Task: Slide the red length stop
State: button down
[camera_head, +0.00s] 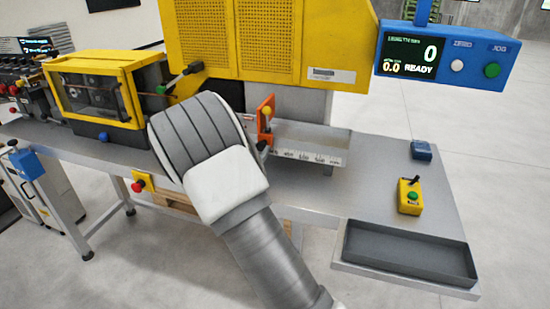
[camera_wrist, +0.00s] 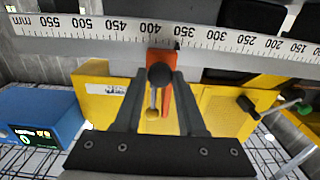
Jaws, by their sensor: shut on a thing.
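The red length stop (camera_head: 265,118) is an orange-red upright plate with a small brass-coloured knob, standing at the left end of the scale tray in the head view. In the wrist view the stop (camera_wrist: 168,98) stands at the rail, near the 400 and 350 marks of the upside-down scale (camera_wrist: 215,37). My gripper (camera_wrist: 160,78) has its two dark fingers closed around the black round knob (camera_wrist: 160,75) in front of the stop. In the head view my own wrist and forearm hide the gripper's fingers.
A yellow machine housing (camera_head: 240,45) rises behind the stop. The grey scale tray (camera_head: 310,140) runs right from it. A blue display box (camera_head: 425,55) reads 0 and READY. A yellow button box (camera_head: 410,197) and a dark bin (camera_head: 408,255) are at right; the bench between is clear.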

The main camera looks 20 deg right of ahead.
jog(key=shift+w+a, duration=0.25)
jog(key=shift+a, duration=0.15)
jog(key=shift+c, duration=2.4)
grip_release()
jog(key=b+v, duration=0.1)
jog(key=v, duration=1.6)
jog(key=shift+s, duration=0.2)
jog(key=shift+a, duration=0.1)
